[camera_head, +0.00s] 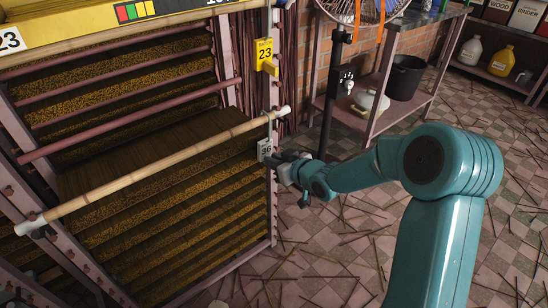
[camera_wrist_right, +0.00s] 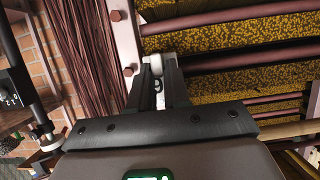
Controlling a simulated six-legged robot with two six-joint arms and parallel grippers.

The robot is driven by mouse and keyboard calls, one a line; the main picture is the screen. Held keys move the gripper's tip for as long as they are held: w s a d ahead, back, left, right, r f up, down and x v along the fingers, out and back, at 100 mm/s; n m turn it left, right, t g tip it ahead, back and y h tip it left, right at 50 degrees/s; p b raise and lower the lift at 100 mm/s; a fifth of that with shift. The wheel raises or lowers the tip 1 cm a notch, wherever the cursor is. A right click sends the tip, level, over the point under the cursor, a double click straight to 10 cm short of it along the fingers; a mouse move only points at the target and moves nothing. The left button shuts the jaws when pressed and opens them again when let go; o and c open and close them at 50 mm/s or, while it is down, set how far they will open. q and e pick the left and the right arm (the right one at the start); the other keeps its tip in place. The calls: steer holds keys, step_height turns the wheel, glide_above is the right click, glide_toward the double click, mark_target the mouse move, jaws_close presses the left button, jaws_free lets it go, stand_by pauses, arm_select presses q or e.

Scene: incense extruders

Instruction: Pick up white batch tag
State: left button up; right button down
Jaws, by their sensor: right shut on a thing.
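The white batch tag (camera_head: 265,148) with dark digits, apparently 36, is at the right post of the rack, just below the bamboo pole's right end. My right gripper (camera_head: 274,159) reaches it from the right and is shut on it. In the right wrist view the tag (camera_wrist_right: 158,86) sits between the two dark fingers of the right gripper (camera_wrist_right: 159,68), with one digit showing. I cannot tell whether the tag still touches its peg or the post. My left gripper is not in view.
The drying rack (camera_head: 272,205) holds stacked trays of incense sticks. A bamboo pole (camera_head: 150,170) crosses its front. A yellow tag 23 (camera_head: 264,50) hangs higher on the post. A fan stand (camera_head: 333,95) and a shelf with a black bucket (camera_head: 405,77) stand behind. Loose sticks litter the tiled floor.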

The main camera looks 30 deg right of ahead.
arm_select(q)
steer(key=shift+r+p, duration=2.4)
arm_select(e)
steer(key=shift+s+a+r, duration=4.1)
steer(key=shift+a+r, duration=0.95)
steer(key=shift+a, duration=0.25)
arm_select(q)
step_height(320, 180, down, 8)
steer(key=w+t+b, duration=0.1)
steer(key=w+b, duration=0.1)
steer(key=b, duration=0.6)
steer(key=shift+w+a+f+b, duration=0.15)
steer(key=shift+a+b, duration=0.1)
steer(key=shift+b, duration=0.05)
arm_select(e)
steer(key=s, duration=0.9)
steer(key=shift+d, duration=0.35)
